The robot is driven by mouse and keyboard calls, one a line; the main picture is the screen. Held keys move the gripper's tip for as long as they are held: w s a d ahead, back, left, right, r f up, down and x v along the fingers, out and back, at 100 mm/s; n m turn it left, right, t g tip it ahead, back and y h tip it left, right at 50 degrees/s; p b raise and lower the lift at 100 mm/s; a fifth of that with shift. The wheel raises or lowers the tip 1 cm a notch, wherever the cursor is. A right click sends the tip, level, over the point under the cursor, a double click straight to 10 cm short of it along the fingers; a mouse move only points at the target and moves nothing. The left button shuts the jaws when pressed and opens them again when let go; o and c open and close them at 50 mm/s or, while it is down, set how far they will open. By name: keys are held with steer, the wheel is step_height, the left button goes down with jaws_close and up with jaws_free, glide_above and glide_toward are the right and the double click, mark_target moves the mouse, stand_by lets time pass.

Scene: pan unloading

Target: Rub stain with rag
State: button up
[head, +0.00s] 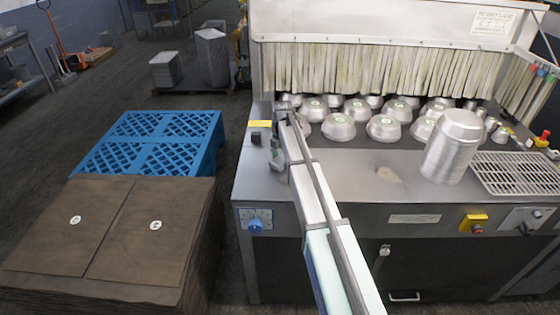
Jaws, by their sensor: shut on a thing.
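A pale tan, irregular patch, which looks like the stain (388,174), lies on the bare metal front ledge of the machine, right of my arm. My gripper (277,158) is at the ledge's left end, small and partly hidden by my arm. It is shut on a small greyish piece that looks like the rag; its outline is hard to make out. The gripper is well to the left of the stain, apart from it.
Several metal pans (387,128) stand behind the ledge under a strip curtain (370,70). A stack of pans (452,147) and a wire rack (515,172) stand right of the stain. Blue pallets (150,140) and brown boards (110,225) are at left.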

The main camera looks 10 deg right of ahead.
mark_target(280, 178)
steer(key=s, duration=0.1)
steer(key=s+a, duration=0.1)
steer(key=shift+s, duration=0.4)
steer(key=shift+s+a+p, duration=0.15)
steer(key=shift+s+a, duration=0.1)
steer(key=shift+s, duration=1)
steer(key=shift+s+a+p, duration=0.1)
steer(key=shift+s+a, duration=0.15)
steer(key=shift+s, duration=0.95)
steer(key=shift+s+a+p, duration=0.15)
steer(key=shift+s+a, duration=0.1)
steer(key=shift+s, duration=1)
steer(key=shift+s+a+r, duration=0.1)
steer(key=shift+s, duration=0.05)
steer(key=w, duration=0.3)
steer(key=shift+d, duration=0.3)
steer(key=shift+w+d+p, duration=0.1)
steer(key=shift+w+d, duration=0.2)
steer(key=shift+w, duration=1.05)
steer(key=shift+w+d+p, duration=0.1)
steer(key=shift+w+d, duration=0.15)
steer(key=shift+w, duration=1.05)
steer(key=shift+w+d+p, duration=0.1)
steer(key=shift+w+d, duration=0.2)
steer(key=shift+w, duration=1.05)
steer(key=r+p, duration=0.1)
steer(key=r, duration=0.2)
steer(key=shift+s, duration=0.2)
steer(key=shift+r+p, duration=1.15)
steer(key=shift+r, duration=1.3)
